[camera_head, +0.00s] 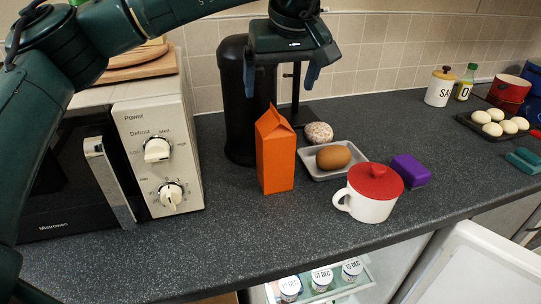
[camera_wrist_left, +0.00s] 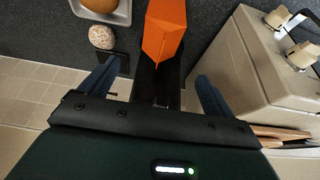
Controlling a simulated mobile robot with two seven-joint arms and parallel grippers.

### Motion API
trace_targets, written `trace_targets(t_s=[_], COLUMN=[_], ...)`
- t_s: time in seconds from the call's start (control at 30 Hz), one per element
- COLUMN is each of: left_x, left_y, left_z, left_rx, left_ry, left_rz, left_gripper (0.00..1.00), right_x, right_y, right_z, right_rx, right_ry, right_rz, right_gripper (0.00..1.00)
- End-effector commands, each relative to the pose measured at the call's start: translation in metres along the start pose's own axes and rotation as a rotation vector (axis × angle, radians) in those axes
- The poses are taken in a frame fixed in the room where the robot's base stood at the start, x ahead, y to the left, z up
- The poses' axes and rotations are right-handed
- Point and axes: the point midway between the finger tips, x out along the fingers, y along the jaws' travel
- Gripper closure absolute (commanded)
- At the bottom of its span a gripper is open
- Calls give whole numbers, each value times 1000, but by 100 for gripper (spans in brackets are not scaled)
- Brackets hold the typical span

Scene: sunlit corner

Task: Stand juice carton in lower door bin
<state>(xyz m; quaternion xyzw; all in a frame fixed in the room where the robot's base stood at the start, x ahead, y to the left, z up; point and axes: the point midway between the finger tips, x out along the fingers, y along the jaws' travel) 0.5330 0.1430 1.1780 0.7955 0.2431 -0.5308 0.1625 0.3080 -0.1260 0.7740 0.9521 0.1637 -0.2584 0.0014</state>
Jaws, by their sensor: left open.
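The orange juice carton (camera_head: 275,158) stands upright on the dark counter, right of the microwave, with its gabled top upward. My left gripper (camera_head: 282,80) is open and empty above and slightly behind the carton. In the left wrist view, the carton (camera_wrist_left: 165,30) shows beyond the open fingers (camera_wrist_left: 155,88), not between them. The white fridge door (camera_head: 475,268) stands open below the counter at the lower right. Its lower bin is not visible. My right gripper is not in view.
The microwave (camera_head: 158,155) stands left of the carton and a black cylinder (camera_head: 236,100) behind it. Jars (camera_head: 321,277) sit on a fridge shelf. The front counter is clear.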

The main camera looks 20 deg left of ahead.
Motion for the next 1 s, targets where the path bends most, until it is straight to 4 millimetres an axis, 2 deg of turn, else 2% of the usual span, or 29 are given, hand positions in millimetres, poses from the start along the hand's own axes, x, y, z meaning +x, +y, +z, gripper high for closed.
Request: trace_targets(t_s=[0.03,0.2,0.47,0.7,0.83,1.0], left_x=[12,42,62,97,107,108], left_y=[-1,-1,-1,-1,0,0], left_z=[0,0,0,2,2,2], left_rx=[0,0,1,0,0,0], left_ry=[-3,-3,-2,-3,-1,0], left_rz=[-5,-4,-2,-3,0,0], left_gripper=[11,11,11,11,11,11], right_x=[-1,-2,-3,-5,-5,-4], right_y=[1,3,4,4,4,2], right_z=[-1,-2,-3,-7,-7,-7], right_rx=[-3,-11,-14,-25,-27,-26], right_ry=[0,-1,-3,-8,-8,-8], right_rz=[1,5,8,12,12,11], right_gripper=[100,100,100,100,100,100])
